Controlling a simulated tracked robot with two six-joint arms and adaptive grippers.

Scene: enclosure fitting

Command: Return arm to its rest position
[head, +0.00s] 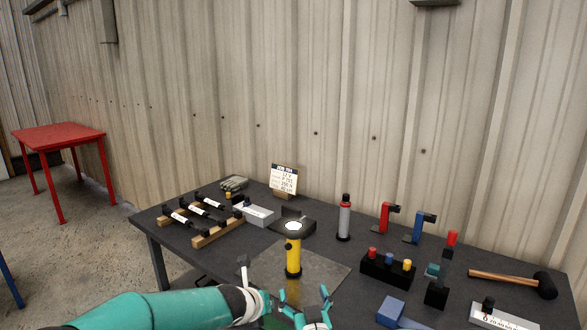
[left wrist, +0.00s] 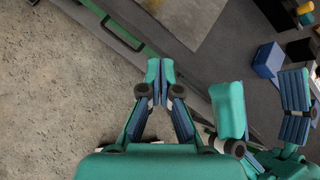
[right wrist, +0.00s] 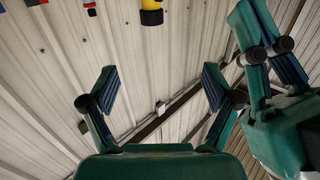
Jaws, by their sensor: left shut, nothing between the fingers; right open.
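My right gripper (head: 306,296) is open and empty at the bottom of the head view, fingers pointing up, in front of the table's near side. In the right wrist view its fingers (right wrist: 160,85) are spread apart with only the wall beyond. My left arm (head: 150,310) comes in from the left, low beside the right gripper; its fingertips are hard to make out there. In the left wrist view the left gripper (left wrist: 153,75) is shut with nothing between its fingers, over floor beside the table edge. The right gripper (left wrist: 295,100) shows close beside it.
The dark table (head: 340,275) carries a yellow cylinder (head: 293,262), a red-and-grey bottle (head: 344,220), a black block with coloured knobs (head: 387,268), a blue block (head: 391,310) and a mallet (head: 515,280). White-banded cylinders lie on a wooden rack (head: 215,236). A red table (head: 58,133) stands far left.

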